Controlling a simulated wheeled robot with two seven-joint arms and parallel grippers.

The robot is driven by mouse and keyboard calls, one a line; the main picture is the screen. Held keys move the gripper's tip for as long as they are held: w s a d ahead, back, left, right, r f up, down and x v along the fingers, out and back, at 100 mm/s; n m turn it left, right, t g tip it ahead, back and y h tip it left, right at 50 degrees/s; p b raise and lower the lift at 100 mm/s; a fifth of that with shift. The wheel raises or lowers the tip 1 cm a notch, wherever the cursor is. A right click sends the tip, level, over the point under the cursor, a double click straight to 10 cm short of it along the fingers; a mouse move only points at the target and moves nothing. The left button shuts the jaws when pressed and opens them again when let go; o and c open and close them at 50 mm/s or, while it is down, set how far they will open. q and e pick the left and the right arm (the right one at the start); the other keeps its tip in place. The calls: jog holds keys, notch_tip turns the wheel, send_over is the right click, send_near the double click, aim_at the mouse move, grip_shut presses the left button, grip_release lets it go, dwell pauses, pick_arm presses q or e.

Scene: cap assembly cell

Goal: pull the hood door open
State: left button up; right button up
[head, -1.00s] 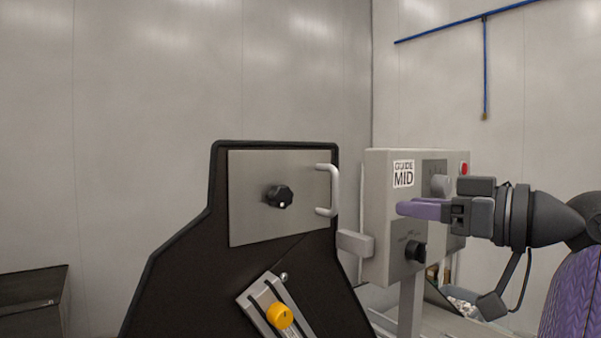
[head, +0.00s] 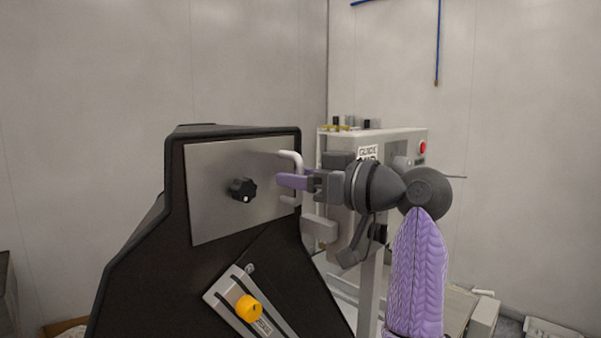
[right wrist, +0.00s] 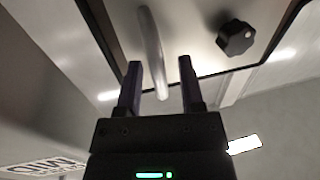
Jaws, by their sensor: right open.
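The hood door (head: 215,205) is a flat metal panel with a black knob (head: 242,189), set in a black housing. Its pale, bar-shaped handle (head: 297,163) stands at the door's right edge. My right gripper (head: 286,181) has purple fingers and is at the handle, covering its middle in the head view. In the right wrist view the handle (right wrist: 152,50) passes between the two open fingers (right wrist: 158,82), with a gap visible on each side. The knob (right wrist: 237,37) also shows there. The door lies flush in the housing. My left gripper is not in view.
A grey control box (head: 400,148) with a red button (head: 423,147) stands just behind and right of my right gripper. A yellow knob (head: 249,308) sits on a slotted plate (head: 225,292) below the door. Space left of the housing is free.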

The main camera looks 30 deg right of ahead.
grip_shut()
dwell(1.3)
